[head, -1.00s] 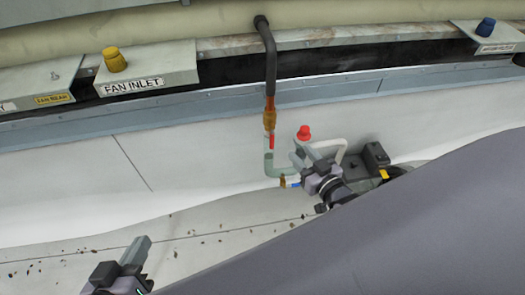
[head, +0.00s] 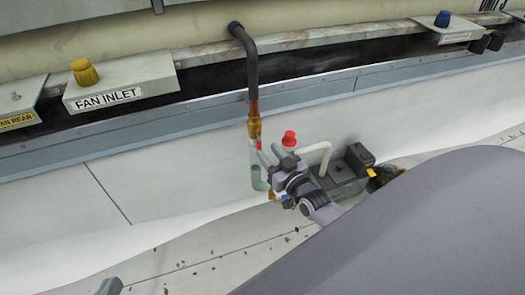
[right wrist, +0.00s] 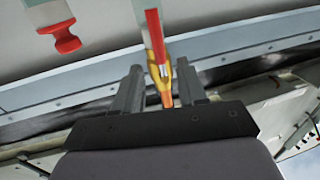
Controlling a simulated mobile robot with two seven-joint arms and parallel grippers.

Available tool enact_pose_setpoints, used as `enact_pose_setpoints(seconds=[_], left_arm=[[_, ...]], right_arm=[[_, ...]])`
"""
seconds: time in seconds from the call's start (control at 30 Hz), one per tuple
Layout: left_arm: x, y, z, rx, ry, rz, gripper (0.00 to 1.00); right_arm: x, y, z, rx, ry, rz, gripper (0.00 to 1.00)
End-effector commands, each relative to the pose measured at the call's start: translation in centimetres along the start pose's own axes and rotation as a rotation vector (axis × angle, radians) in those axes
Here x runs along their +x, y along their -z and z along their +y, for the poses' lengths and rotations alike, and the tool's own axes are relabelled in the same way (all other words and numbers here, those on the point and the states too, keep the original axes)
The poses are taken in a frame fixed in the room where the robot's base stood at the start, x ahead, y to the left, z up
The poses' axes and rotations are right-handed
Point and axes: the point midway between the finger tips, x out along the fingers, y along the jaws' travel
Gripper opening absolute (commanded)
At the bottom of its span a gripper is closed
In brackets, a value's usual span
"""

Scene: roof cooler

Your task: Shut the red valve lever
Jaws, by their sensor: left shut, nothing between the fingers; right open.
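The red valve lever (head: 258,146) sits by the brass valve (head: 254,128) on the vertical pipe. In the right wrist view the red lever (right wrist: 155,38) points up beside the yellow brass body (right wrist: 166,92). My right gripper (head: 268,158) is open, its fingers just right of the pipe and slightly below the lever. In the right wrist view its fingers (right wrist: 160,75) stand either side of the valve in the picture; I cannot tell whether they touch it. My left gripper (head: 110,286) is shut and empty at the bottom edge, with only its tip showing.
A red cap (head: 290,138) stands on a pipe right of the lever, close to my right gripper. A white bent pipe (head: 327,152) and a dark pump box (head: 358,158) lie further right. The fan inlet box (head: 120,88) is at upper left.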

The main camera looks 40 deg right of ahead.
Motion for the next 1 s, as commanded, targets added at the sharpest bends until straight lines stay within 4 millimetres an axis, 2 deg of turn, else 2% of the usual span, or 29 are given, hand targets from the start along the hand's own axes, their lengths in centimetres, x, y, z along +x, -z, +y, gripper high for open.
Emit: enact_pose_setpoints(seconds=[0.1,0.27,0.63,0.67,0.7,0.77,0.8,1.0], left_arm=[[-0.2,-0.3,-0.5,0.032,0.015,0.019,0.0],[-0.5,-0.2,-0.8,0.063,0.029,0.038,0.0],[-0.6,-0.1,-0.9,0.076,0.036,0.045,0.0],[-0.6,-0.1,-0.9,0.075,0.036,0.045,0.0],[-0.6,-0.1,-0.9,0.075,0.036,0.046,0.0],[-0.6,-0.1,-0.9,0.075,0.036,0.046,0.0],[-0.6,-0.1,-0.9,0.075,0.036,0.046,0.0],[-0.7,0.0,-0.8,0.075,0.036,0.046,0.0]], right_arm=[[1.7,-0.2,0.0,0.0,0.001,0.001,0.41],[3.1,-0.2,0.0,0.0,0.001,0.0,0.41],[3.6,0.0,0.0,0.0,0.001,-0.002,0.41],[3.6,0.0,0.0,0.0,0.001,-0.002,0.38],[3.6,0.0,0.0,0.0,0.001,-0.002,0.25],[3.6,0.0,0.0,0.0,0.001,-0.002,0.05],[3.6,0.0,0.0,0.0,0.001,-0.002,0.0],[3.5,0.0,0.0,0.002,0.001,-0.001,0.0]])
